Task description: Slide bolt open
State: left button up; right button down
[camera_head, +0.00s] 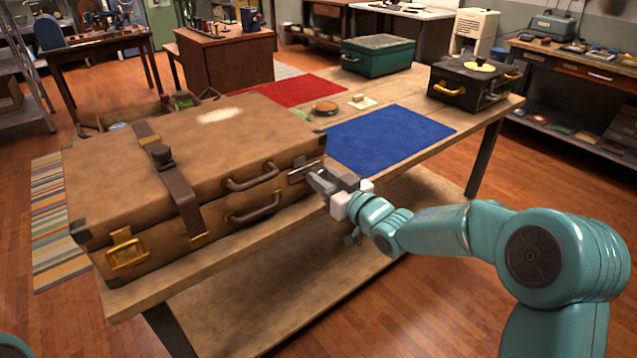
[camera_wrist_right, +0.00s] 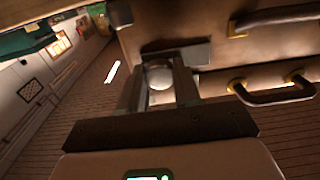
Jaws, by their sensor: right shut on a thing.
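A large brown suitcase (camera_head: 190,170) lies closed on the wooden table, with a strap, handles and a brass latch on its front. A slide bolt (camera_head: 302,172) sits on the front face near the right corner. My right gripper (camera_head: 318,178) is at this bolt. In the right wrist view, its two fingers (camera_wrist_right: 159,85) stand on either side of a round pale bolt knob (camera_wrist_right: 159,76), shut on it. The bolt's metal plate (camera_wrist_right: 190,53) shows just beyond the fingertips. My left gripper is out of view.
A blue mat (camera_head: 390,138) lies right of the suitcase, with a red mat (camera_head: 290,92) behind. A green case (camera_head: 378,57) and a black case (camera_head: 470,88) stand farther along the table. The floor in front of the table is clear.

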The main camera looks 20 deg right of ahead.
jog(key=shift+d, duration=0.25)
jog(key=c, duration=0.8)
grip_release()
jog(key=shift+w+d, duration=0.1)
jog(key=shift+a, duration=0.2)
jog(key=v, duration=1.6)
jog(key=shift+s+r, duration=0.1)
jog(key=shift+s, duration=0.2)
